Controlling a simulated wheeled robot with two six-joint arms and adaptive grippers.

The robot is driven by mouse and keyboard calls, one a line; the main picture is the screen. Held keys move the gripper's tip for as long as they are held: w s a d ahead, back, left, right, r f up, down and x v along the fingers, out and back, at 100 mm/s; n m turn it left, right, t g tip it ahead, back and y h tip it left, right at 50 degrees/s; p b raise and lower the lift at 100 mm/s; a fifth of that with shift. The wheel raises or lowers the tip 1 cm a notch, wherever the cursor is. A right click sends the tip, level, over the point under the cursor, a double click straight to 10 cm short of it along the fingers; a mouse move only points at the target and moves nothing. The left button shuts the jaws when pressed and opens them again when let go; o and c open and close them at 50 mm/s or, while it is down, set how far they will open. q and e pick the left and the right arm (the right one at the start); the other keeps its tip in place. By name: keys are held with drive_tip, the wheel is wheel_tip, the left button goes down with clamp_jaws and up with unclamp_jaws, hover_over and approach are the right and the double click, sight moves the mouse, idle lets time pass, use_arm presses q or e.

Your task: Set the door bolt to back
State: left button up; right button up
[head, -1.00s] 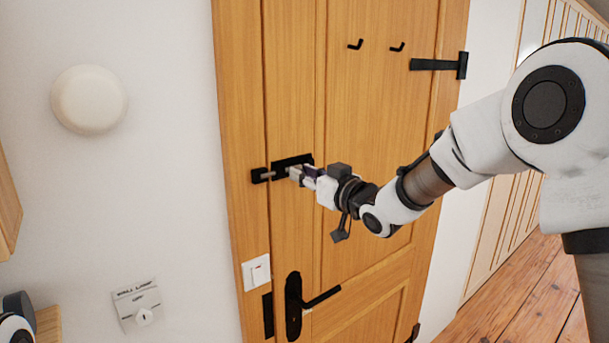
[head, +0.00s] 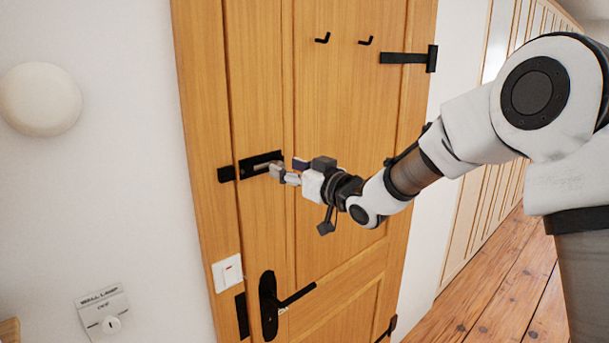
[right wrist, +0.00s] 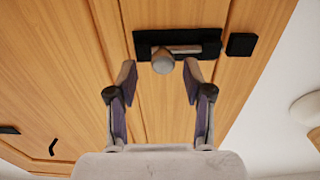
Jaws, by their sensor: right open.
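The door bolt's black plate (head: 247,168) is on the wooden door (head: 335,210), with its black keeper (head: 227,174) to the left. In the right wrist view the grey bolt bar (right wrist: 190,49) lies within the plate (right wrist: 145,42). Its end is clear of the keeper (right wrist: 241,44), with a gap between them. The round bolt knob (right wrist: 163,64) sticks out toward me. My right gripper (head: 284,172) is at the bolt. In the right wrist view it is open (right wrist: 160,76), with its fingertips on either side of and just short of the knob. My left gripper is out of view.
A black door handle (head: 270,305) and a white switch (head: 228,273) are below the bolt. A wall lamp dial (head: 105,319) and a round white lamp (head: 40,99) are on the left wall. Coat hooks (head: 365,41) and a hinge (head: 405,58) are higher up.

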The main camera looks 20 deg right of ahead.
drive_tip(key=v, duration=1.1)
drive_tip(key=shift+d, duration=0.25)
drive_tip(key=shift+w+a+f, duration=0.1)
drive_tip(key=shift+w+f, duration=0.05)
drive_tip(key=shift+w, duration=0.05)
drive_tip(key=shift+s, duration=0.1)
